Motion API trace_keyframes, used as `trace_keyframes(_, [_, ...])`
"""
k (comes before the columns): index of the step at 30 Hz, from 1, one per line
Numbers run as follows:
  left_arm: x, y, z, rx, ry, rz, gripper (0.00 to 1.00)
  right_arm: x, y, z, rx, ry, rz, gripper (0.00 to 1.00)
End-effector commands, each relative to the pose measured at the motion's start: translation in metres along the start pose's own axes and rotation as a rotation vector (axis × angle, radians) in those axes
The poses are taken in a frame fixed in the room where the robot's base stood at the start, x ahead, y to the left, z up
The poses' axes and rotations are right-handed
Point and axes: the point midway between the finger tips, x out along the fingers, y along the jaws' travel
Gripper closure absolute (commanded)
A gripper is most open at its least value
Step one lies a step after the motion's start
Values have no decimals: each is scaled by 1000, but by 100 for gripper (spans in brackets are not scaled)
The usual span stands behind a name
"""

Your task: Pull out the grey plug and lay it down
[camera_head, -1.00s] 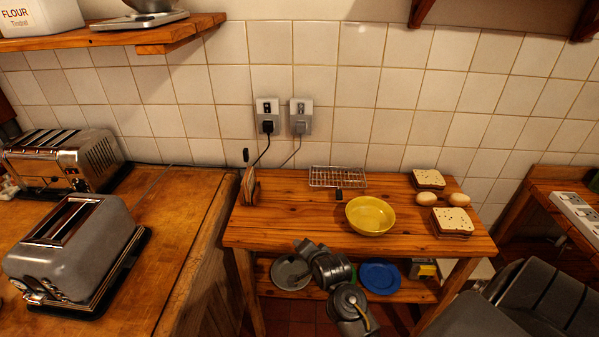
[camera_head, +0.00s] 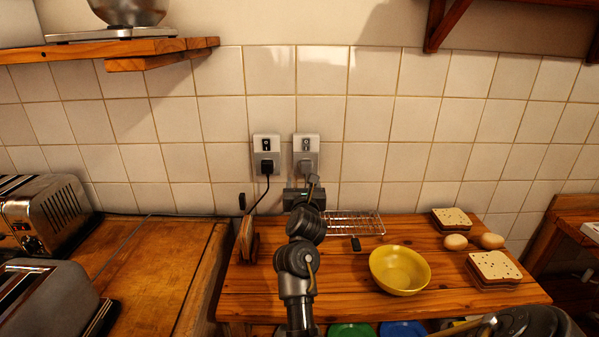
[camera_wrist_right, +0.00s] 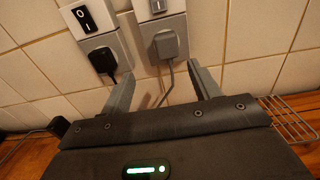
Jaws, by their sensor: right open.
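The grey plug (camera_head: 306,166) sits in the right wall socket (camera_head: 307,148), with its cord hanging below. It also shows in the right wrist view (camera_wrist_right: 166,45), seated under a rocker switch. My right gripper (camera_head: 305,186) is raised in front of the wall, just below that socket. In the right wrist view its two fingers (camera_wrist_right: 163,68) are spread and empty, with the grey plug beyond and between their tips. The fingers look apart from the plug. In the head view the gripper and wrist hide part of the cord.
A black plug (camera_head: 267,168) sits in the left socket (camera_head: 266,146), close beside. Below are a wire rack (camera_head: 352,222), a yellow bowl (camera_head: 400,268), bread slices and eggs on the wooden table (camera_head: 345,285). The table's front middle is clear.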

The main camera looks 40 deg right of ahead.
Motion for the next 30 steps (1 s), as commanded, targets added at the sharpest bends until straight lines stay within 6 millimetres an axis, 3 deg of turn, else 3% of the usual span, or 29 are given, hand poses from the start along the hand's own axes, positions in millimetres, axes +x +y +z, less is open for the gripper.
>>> trace_keyframes(6, [-4,8,42,0,-57,9,64,0,-17,1,7,0,-23,38])
trace_keyframes(9, [-5,9,50,0,-68,10,64,0,-20,1,5,0,-26,38])
trace_keyframes(14, [-3,8,42,0,-58,9,64,7,-20,0,3,-1,-25,38])
trace_keyframes(21, [5,4,16,0,-18,4,64,36,-18,0,1,-2,-23,38])
trace_keyframes(30, [28,6,33,1,-37,7,64,74,-18,-3,5,-1,-22,38])
